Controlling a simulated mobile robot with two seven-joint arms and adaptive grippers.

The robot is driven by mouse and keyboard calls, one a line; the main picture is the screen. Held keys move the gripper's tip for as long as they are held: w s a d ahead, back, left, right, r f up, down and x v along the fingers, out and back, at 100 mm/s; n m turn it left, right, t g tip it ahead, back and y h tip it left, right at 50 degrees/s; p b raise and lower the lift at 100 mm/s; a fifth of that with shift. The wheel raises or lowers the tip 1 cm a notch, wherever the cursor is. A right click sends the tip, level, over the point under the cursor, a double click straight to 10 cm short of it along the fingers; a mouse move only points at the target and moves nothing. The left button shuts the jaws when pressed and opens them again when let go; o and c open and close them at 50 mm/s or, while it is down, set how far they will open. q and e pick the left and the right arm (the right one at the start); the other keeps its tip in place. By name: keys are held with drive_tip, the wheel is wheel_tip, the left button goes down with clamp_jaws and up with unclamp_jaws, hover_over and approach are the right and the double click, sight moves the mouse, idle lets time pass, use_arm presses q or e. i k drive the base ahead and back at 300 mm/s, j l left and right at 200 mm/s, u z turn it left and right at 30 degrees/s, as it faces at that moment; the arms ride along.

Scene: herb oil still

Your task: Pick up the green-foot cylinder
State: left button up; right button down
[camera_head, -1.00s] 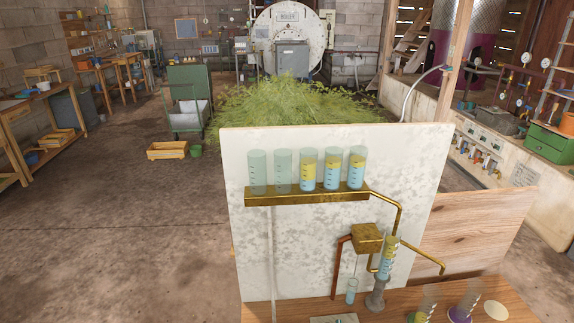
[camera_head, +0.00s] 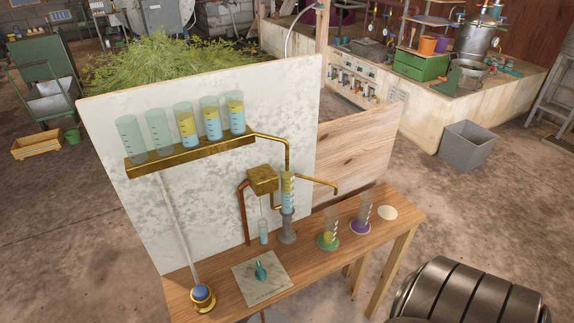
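The green-foot cylinder (camera_head: 329,231) stands upright on the wooden bench (camera_head: 408,224), right of the copper and brass apparatus. It is clear, with a green round base and some yellowish content low inside. A similar cylinder with a purple foot (camera_head: 363,212) stands just to its right and slightly farther back. A grey-footed cylinder (camera_head: 288,192) with yellow and blue layers stands to its left. Neither of my grippers shows in the head view.
A brass shelf (camera_head: 190,153) with several cylinders is mounted on the pale board (camera_head: 120,200). A pale disc (camera_head: 387,213) lies right of the purple-foot cylinder. A teal object rests on a square plate (camera_head: 247,288). A brass-based knob (camera_head: 202,297) sits at the bench's left end.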

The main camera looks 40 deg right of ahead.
sight(328, 240)
drive_tip(key=z, duration=1.75)
